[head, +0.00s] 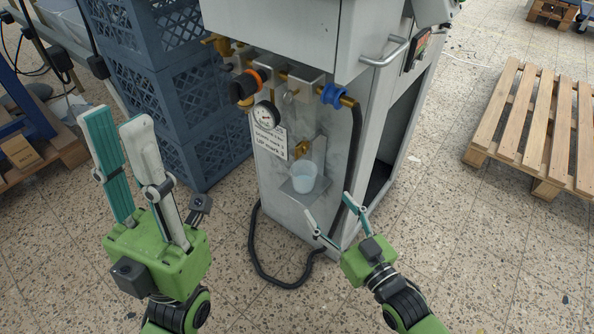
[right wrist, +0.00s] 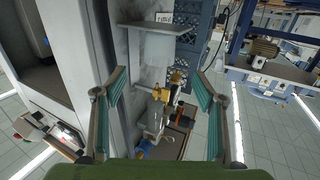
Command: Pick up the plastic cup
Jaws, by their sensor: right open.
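The plastic cup (head: 303,178) is small, pale and translucent. It stands upright on a small metal shelf (head: 291,194) on the machine's front, below a brass tap (head: 301,149). My right gripper (head: 328,206) is open and empty, its fingertips in front of and below the shelf, apart from the cup. My left gripper (head: 115,117) is open and empty, raised at the left, well away from the cup.
The grey machine (head: 292,217) carries valves, a gauge (head: 265,116) and a black hose (head: 267,276) running down to the floor. Blue crates (head: 166,85) are stacked left of it. A wooden pallet (head: 525,125) lies at the right. The tiled floor at lower right is clear.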

